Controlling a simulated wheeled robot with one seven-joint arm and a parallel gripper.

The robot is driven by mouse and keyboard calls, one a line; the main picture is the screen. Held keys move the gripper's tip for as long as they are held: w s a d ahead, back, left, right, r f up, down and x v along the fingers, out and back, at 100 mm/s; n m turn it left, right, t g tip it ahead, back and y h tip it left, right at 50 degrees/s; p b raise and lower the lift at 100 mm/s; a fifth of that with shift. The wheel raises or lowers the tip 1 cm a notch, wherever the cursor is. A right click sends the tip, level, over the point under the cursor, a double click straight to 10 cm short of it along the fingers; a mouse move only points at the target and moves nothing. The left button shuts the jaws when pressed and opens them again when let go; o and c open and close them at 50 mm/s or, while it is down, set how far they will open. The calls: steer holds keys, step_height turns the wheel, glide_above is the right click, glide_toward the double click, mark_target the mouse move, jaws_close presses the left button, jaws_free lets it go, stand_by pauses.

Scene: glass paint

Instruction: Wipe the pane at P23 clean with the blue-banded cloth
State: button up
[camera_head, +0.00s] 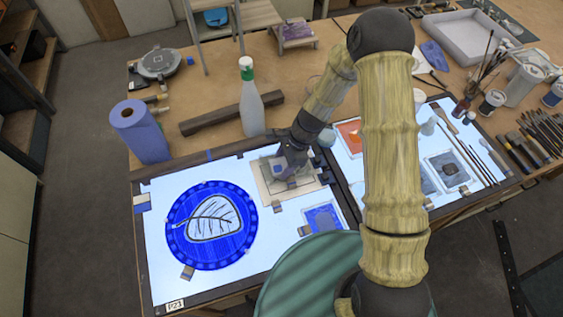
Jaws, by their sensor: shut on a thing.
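The label P23 (174,305) is at the lower left corner of the left lit panel (163,265). A round blue pane (243,247) with a pale leaf drawing lies on that panel above the label. My gripper (287,169) is right of and above the round pane, low over a beige square board (268,196). It is shut on a small pale grey cloth (279,180) that shows a blue patch, which looks like the blue-banded cloth. The fingertips are mostly hidden. Whether the cloth touches the board is unclear.
A blue paper roll (141,132) and a clear green-capped bottle (250,100) stand behind the left panel near a dark wooden bar (216,117). A small blue-grey pane (321,217) lies right of the round pane. Brushes and jars crowd the right.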

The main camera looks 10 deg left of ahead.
steer(key=shift+d+f, duration=0.1)
steer(key=shift+s+a, duration=0.25)
steer(key=shift+a, duration=0.3)
steer(key=shift+s+a, duration=0.25)
steer(key=shift+a, duration=0.3)
steer(key=shift+s+a, duration=0.25)
steer(key=shift+a, duration=0.4)
steer(key=shift+s+a, duration=0.25)
steer(key=shift+a, duration=0.35)
steer(key=shift+r, duration=0.25)
step_height(320, 180, up, 5)
steer(key=p, duration=0.4)
steer(key=shift+p, duration=0.3)
steer(key=shift+f, duration=0.1)
